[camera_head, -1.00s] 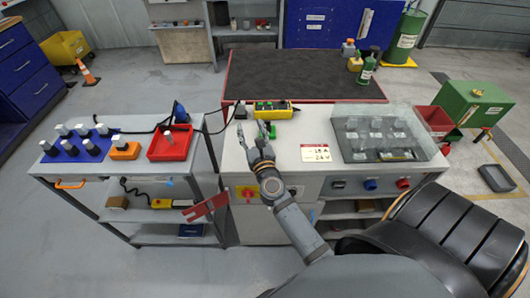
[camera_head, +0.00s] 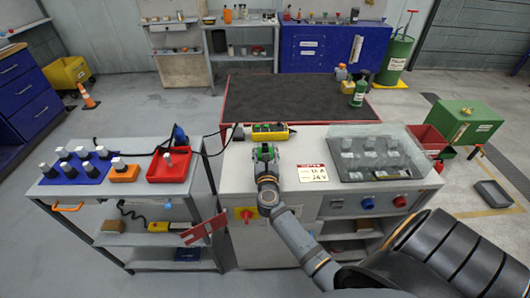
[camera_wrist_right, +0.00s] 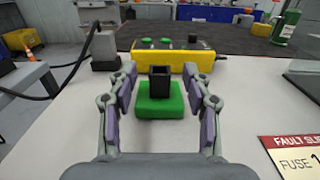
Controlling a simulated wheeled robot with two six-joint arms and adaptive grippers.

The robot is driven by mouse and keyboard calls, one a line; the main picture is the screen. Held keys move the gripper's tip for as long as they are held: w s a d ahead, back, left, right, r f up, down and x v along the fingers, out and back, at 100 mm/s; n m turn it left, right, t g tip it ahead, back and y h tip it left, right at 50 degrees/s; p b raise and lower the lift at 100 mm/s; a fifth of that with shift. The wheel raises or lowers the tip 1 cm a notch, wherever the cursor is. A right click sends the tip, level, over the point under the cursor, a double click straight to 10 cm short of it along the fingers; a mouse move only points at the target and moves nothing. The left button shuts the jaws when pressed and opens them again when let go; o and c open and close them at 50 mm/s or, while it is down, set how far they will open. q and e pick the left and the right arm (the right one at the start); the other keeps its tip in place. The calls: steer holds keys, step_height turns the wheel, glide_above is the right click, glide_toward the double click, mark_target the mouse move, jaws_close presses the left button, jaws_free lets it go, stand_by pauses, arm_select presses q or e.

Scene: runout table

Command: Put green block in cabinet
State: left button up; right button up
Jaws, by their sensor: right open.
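A green block (camera_wrist_right: 160,98) with a black square socket on top sits on the pale worktop (camera_wrist_right: 90,135). In the head view the green block (camera_head: 264,150) is partly covered by my right gripper (camera_head: 266,156). In the right wrist view my right gripper (camera_wrist_right: 164,85) is open, with one finger on each side of the block and visible gaps on both sides. A light cabinet (camera_head: 262,250) with front controls and open shelves stands under the worktop. A blue cabinet (camera_head: 300,62) stands at the back. My left gripper is not in view.
A yellow control box (camera_wrist_right: 172,62) with green buttons lies just behind the block. A grey block (camera_wrist_right: 105,50) with a black cable is at its left. A red-and-white label (camera_wrist_right: 298,155) and a clear cover (camera_head: 372,150) are to the right.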

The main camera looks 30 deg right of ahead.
steer(key=x, duration=0.3)
steer(key=shift+f, duration=0.1)
steer(key=shift+s, duration=0.15)
steer(key=shift+c, duration=1.3)
jaws_close()
